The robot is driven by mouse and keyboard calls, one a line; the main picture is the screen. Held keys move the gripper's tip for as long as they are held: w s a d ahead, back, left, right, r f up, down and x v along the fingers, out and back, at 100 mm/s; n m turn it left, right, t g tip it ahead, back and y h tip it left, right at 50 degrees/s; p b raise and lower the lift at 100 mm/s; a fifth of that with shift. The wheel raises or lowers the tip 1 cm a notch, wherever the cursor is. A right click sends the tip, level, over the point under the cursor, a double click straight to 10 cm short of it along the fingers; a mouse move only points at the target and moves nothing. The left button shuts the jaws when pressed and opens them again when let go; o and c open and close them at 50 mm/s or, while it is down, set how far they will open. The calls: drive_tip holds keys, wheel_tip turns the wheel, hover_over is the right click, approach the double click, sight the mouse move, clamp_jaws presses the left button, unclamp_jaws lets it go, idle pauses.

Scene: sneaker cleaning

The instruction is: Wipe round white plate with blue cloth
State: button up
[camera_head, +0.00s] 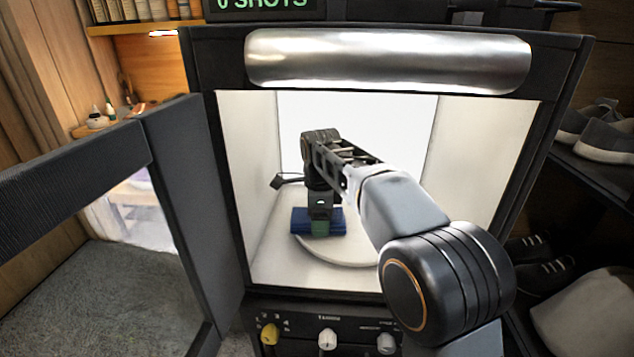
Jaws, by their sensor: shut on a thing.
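The blue cloth (301,222) is a folded block inside the bright white box. My gripper (320,224) points down and is shut on the blue cloth from above. The round white plate (340,251) lies on the floor of the box. The cloth is over the plate's left part; I cannot tell whether it touches the surface. My arm hides the right and back parts of the plate.
The box has a dark frame (226,200), with a metal cylinder (390,62) across its top and a knob panel (325,325) below. Its door (185,190) stands open at left. Shelves with shoes (600,130) stand at right.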

wheel_tip(320, 180, up, 3)
drive_tip(key=shift+d+r+p, duration=0.1)
drive_tip(key=shift+d+p, duration=0.05)
drive_tip(key=shift+p, duration=0.55)
wheel_tip(320, 180, up, 5)
drive_tip(key=p, duration=0.5)
drive_tip(key=shift+f, duration=0.2)
